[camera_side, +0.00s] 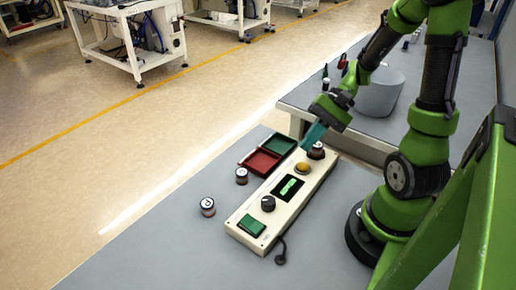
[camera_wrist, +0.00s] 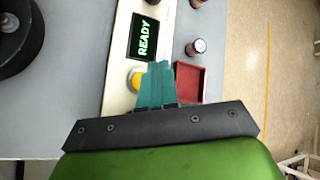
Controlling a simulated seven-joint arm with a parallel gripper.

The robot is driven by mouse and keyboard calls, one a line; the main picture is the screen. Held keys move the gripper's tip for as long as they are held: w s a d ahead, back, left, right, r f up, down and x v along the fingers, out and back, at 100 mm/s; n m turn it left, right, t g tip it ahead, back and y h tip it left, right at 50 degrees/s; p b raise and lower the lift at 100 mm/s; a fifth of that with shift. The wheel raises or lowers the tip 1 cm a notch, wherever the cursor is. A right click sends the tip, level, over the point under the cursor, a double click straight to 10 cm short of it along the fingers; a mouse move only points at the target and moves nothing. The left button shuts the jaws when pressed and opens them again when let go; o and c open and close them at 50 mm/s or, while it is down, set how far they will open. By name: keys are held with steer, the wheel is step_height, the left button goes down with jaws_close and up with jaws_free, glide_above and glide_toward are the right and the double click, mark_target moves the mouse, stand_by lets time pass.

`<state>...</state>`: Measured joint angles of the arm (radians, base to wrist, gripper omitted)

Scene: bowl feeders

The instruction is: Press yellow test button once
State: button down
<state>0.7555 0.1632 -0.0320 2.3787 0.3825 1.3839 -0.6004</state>
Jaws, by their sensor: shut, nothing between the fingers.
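The yellow button (camera_side: 303,168) is a round dome on the cream control box (camera_side: 308,186), near its far end. In the wrist view the yellow button (camera_wrist: 136,80) shows just left of my fingertips and is partly hidden by them. My gripper (camera_side: 308,146) has teal fingers pressed together, with nothing between them. In the side view the fingertips are above and slightly beyond the button. I cannot tell whether they touch it. In the wrist view my gripper (camera_wrist: 158,66) points at the box. The box's screen (camera_wrist: 145,37) reads READY in green.
The box also carries a black knob (camera_side: 268,203) and a green square (camera_side: 251,225). A red tray (camera_side: 260,162) and a green tray (camera_side: 280,145) lie beside it. Small round jars stand near, one (camera_side: 208,206) at the left. A grey bowl (camera_side: 380,92) stands on the table behind.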

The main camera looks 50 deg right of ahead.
mark_target(306, 164)
steer(key=shift+f, duration=1.95)
steer(key=shift+f, duration=0.1)
stand_by(0.5)
steer(key=shift+f, duration=0.35)
steer(key=shift+f, duration=0.45)
stand_by(0.6)
steer(key=shift+r, duration=0.9)
steer(key=shift+r, duration=0.15)
steer(key=shift+r, duration=2.4)
